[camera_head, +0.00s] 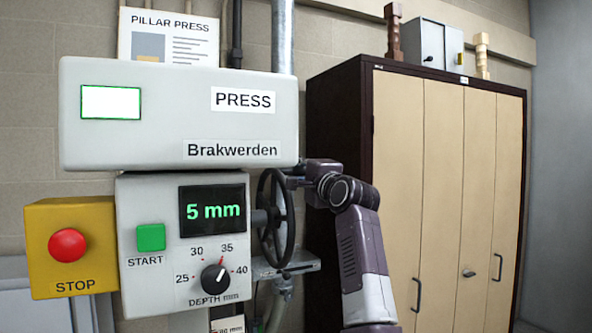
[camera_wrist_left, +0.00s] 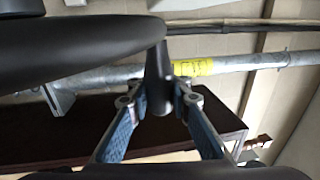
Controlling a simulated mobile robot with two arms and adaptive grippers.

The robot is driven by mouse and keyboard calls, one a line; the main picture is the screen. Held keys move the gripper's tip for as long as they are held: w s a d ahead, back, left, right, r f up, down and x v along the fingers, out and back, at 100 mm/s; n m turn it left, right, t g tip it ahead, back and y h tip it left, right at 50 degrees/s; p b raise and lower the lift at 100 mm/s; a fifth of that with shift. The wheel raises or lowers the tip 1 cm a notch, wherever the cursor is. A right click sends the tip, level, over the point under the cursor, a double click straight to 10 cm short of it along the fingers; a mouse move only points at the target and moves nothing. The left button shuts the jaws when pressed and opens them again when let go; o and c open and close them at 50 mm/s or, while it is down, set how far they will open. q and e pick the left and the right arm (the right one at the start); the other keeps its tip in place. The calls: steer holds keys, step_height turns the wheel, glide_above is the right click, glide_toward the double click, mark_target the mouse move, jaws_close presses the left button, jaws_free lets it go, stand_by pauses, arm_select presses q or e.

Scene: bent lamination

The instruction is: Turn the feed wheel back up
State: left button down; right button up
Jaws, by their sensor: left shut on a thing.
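The black spoked feed wheel (camera_head: 271,217) stands on the right side of the press's control box, seen nearly edge-on in the head view. In the left wrist view its dark rim (camera_wrist_left: 80,52) fills the upper left, with a black tapered handle (camera_wrist_left: 155,75) beside it. My left gripper (camera_wrist_left: 160,100) has its two blue fingers closed around this handle. In the head view my left gripper (camera_head: 292,180) is at the wheel's upper right, and the grip itself is hard to make out. My right gripper is not visible.
A green START button (camera_head: 151,237) and a depth dial (camera_head: 215,279) are on the box. A yellow box with a red STOP button (camera_head: 67,245) is at left. The press head (camera_head: 180,115) overhangs above. A tall cabinet (camera_head: 440,190) stands behind my arm at right.

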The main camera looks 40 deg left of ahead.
arm_select(q)
steer(key=shift+f, duration=0.2)
stand_by(0.5)
steer(key=c, duration=1.7)
jaws_free()
steer(key=shift+a, duration=0.2)
steer(key=shift+c, duration=0.2)
steer(key=shift+s+d, duration=0.1)
steer(key=shift+d, duration=0.45)
steer(key=v, duration=1.1)
steer(key=shift+f, duration=0.1)
steer(key=shift+c, duration=0.4)
